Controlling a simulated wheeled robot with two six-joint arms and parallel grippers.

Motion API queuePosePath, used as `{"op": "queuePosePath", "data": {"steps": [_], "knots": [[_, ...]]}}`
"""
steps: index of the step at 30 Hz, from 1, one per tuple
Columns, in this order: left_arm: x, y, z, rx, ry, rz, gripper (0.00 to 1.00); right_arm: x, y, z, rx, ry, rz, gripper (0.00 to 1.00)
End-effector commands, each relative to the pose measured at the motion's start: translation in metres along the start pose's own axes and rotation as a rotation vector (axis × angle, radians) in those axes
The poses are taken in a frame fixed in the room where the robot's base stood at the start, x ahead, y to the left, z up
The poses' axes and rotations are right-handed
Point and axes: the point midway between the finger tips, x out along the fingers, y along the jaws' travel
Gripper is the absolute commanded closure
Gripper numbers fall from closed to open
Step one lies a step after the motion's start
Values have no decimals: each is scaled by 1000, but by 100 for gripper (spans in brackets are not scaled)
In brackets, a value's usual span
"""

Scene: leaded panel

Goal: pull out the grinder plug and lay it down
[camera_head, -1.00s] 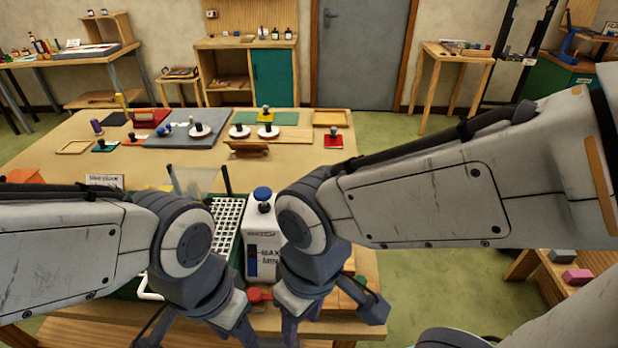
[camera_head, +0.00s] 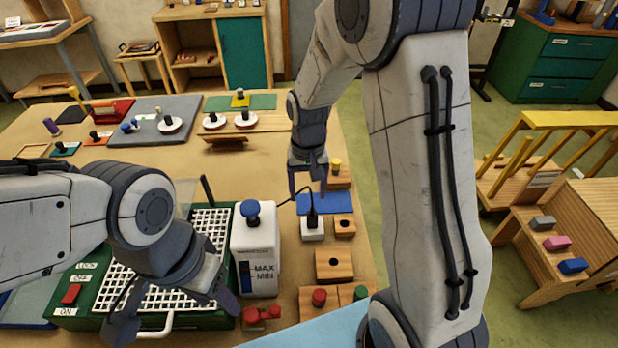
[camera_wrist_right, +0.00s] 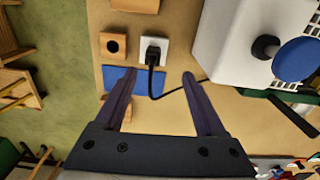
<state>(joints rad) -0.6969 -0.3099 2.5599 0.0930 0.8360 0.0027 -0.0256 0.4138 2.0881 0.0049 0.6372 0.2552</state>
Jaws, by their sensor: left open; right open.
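The black grinder plug (camera_head: 312,218) stands upright in a white socket block (camera_head: 312,234) right of the white tank. Both also show in the right wrist view, the plug (camera_wrist_right: 153,56) seated in the socket (camera_wrist_right: 145,43). Its black cord (camera_wrist_right: 178,89) curves toward the tank. A blue mat (camera_head: 335,202) lies just behind the socket. My right gripper (camera_head: 308,190) is open and empty above the mat, pointing down; in the right wrist view its fingers (camera_wrist_right: 159,75) spread short of the plug. My left gripper (camera_head: 172,318) is open and empty over the grinder's front.
The green grinder (camera_head: 205,318) with a white grid and the white MAX/MIN tank (camera_head: 260,262) with a blue knob stand left of the socket. Wooden blocks (camera_head: 334,264) with holes or coloured knobs line the table's right side. Behind is a grey board (camera_head: 155,133).

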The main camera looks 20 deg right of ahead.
Motion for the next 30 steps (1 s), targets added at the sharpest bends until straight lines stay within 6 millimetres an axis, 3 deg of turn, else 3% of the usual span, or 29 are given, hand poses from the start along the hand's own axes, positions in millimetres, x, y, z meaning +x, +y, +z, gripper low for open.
{"op": "queuePosePath", "data": {"steps": [4, 21, 30], "knots": [[-4, 0, 0, 0, 0, 0, 50, 12, 13, -12, 51, -4, 5, 28], [-25, 2, -1, 4, 0, 0, 50, 99, 11, -11, 47, -5, 4, 28], [-27, 2, -1, 5, 0, 0, 50, 113, 11, -12, 46, -1, 3, 28]]}}
